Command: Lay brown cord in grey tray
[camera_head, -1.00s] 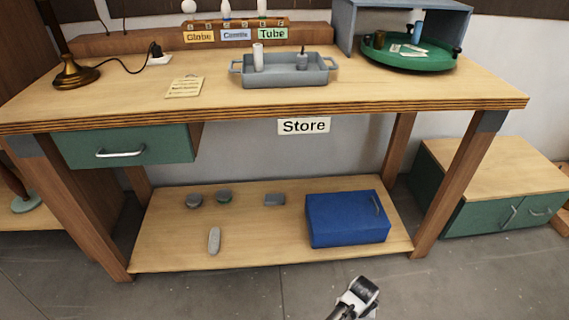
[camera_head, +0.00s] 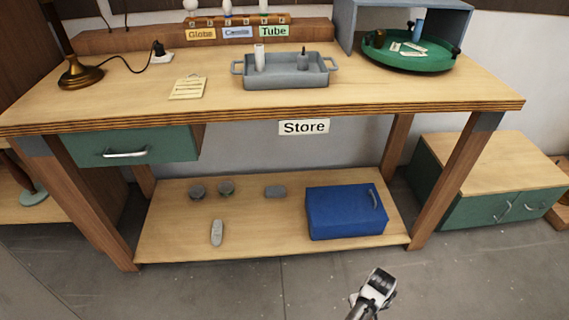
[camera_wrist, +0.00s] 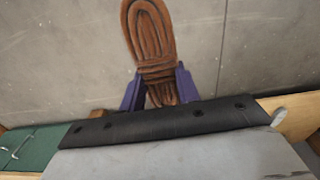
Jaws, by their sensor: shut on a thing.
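The brown cord (camera_wrist: 150,40) is a coiled, wrapped bundle in the wrist view. My gripper (camera_wrist: 160,92) is shut on its bound lower end, with purple fingers on either side. In the head view my gripper (camera_head: 374,288) is low in front of the bench, over the floor; the cord cannot be made out there. The grey tray (camera_head: 287,84) sits on the bench top, well above and behind my gripper. It has a handle at each end and holds a white cylinder (camera_head: 260,58) and a small dark-topped object (camera_head: 303,59).
The bench front edge (camera_head: 270,109) lies between my gripper and the tray. A green round tray (camera_head: 440,63) stands right of the grey tray, a note card (camera_head: 188,87) left, a brass lamp (camera_head: 78,76) farther left. The lower shelf holds a blue box (camera_head: 345,215). Bench top before the tray is clear.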

